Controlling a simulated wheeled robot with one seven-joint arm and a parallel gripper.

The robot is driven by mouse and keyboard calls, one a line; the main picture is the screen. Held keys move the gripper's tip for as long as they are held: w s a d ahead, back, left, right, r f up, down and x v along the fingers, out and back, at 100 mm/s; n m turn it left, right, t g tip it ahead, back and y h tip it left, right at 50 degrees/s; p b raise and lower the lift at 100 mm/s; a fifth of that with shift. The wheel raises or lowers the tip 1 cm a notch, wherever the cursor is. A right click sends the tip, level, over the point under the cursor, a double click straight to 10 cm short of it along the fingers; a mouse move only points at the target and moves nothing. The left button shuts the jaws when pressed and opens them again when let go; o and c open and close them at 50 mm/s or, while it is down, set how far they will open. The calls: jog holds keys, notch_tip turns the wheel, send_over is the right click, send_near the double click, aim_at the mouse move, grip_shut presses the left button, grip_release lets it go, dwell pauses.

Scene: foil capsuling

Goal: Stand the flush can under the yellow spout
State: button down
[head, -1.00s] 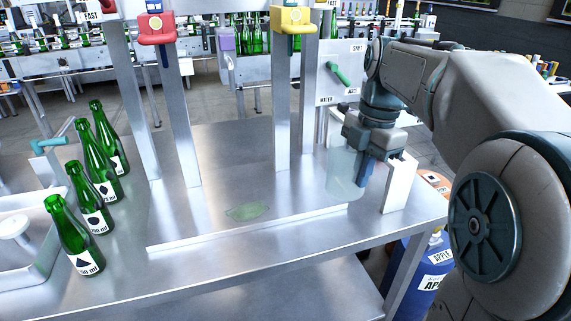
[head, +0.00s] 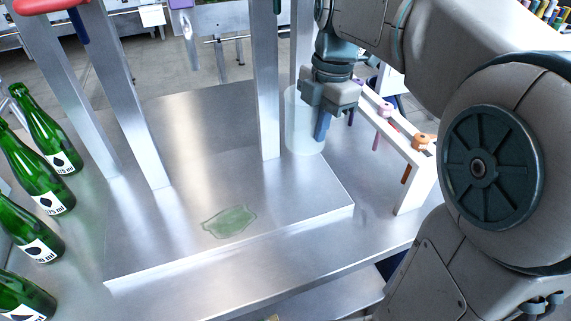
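The flush can (head: 301,128) is a translucent whitish cylinder, upright, just right of the foot of a steel post. My gripper (head: 322,122) is at the can's right side, with a blue finger against its wall; it looks shut on the can. The other finger is hidden. I cannot tell whether the can touches the steel surface. The yellow spout's head is above the top edge of the view; a dark blue tip (head: 277,6) at the top of that post looks like its nozzle.
A green puddle (head: 230,221) lies on the raised steel plate (head: 180,240). A white rack (head: 415,175) with coloured tools stands to the right. Several green bottles (head: 47,140) stand at the left. The red spout (head: 45,5) is at the top left.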

jog(key=shift+s+a+f, duration=0.3)
jog(key=shift+a+f, duration=0.65)
jog(key=shift+f, duration=0.35)
jog(key=shift+s+a+f, duration=0.35)
jog(key=shift+a+f, duration=0.65)
jog(key=shift+f, duration=0.3)
jog(key=shift+s+a+f, duration=0.3)
jog(key=shift+a+f, duration=0.65)
jog(key=shift+f, duration=0.35)
jog(key=shift+b, duration=0.3)
jog(key=shift+f, duration=0.15)
jog(key=c, duration=1.7)
grip_release()
jog(key=r, duration=0.5)
jog(key=r+p, duration=0.1)
jog(key=r, duration=0.1)
jog(key=shift+w+d+r, duration=0.2)
jog(key=shift+d+r, duration=0.2)
